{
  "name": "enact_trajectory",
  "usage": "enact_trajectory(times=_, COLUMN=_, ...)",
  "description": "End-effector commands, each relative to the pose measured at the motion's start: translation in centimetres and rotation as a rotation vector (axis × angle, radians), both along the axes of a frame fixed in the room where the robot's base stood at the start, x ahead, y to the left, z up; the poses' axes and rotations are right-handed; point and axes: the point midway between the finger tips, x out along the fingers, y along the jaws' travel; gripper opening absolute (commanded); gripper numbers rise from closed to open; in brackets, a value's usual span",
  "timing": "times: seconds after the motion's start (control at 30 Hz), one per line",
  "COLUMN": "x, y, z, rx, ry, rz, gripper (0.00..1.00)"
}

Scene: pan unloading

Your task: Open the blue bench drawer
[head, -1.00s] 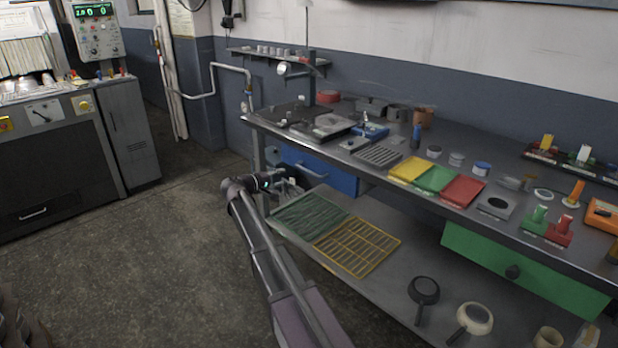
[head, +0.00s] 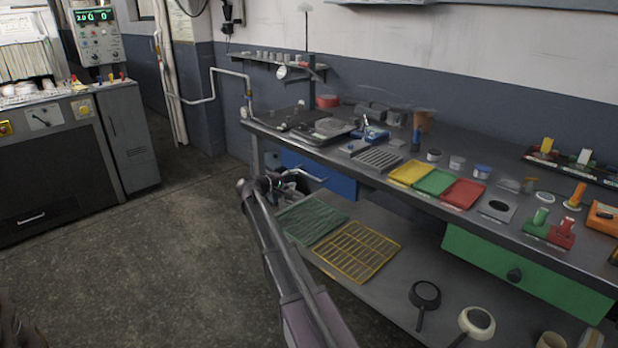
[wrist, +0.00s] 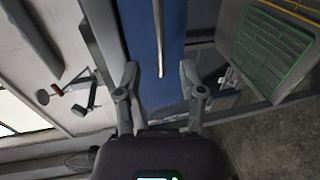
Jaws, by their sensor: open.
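The blue drawer (head: 340,184) sits under the left end of the workbench, and its front looks flush, so it appears closed. Its pale bar handle (head: 308,173) runs along the front. In the wrist view the blue front (wrist: 174,35) fills the upper middle, and the handle (wrist: 158,38) shows as a thin bar whose near end reaches between the fingertips. My gripper (wrist: 159,76) is open, with one finger on each side of the handle's line. I cannot tell whether either finger touches it. In the head view my gripper (head: 290,184) is small and dark near the drawer's left part.
A lower shelf below holds a green rack (head: 312,222), a yellow rack (head: 357,250) and pans (head: 425,293). A green drawer (head: 482,258) is farther right. The bench top (head: 455,213) is crowded. The floor (head: 140,255) to the left is clear.

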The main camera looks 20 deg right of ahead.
Motion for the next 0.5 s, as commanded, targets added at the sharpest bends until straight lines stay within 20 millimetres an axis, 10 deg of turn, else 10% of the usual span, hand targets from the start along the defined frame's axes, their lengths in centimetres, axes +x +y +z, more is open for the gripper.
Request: enact_trajectory(times=0.5, x=2.4, y=-6.5, z=-1.5, rx=0.000, ry=0.000, rz=0.000, gripper=0.51)
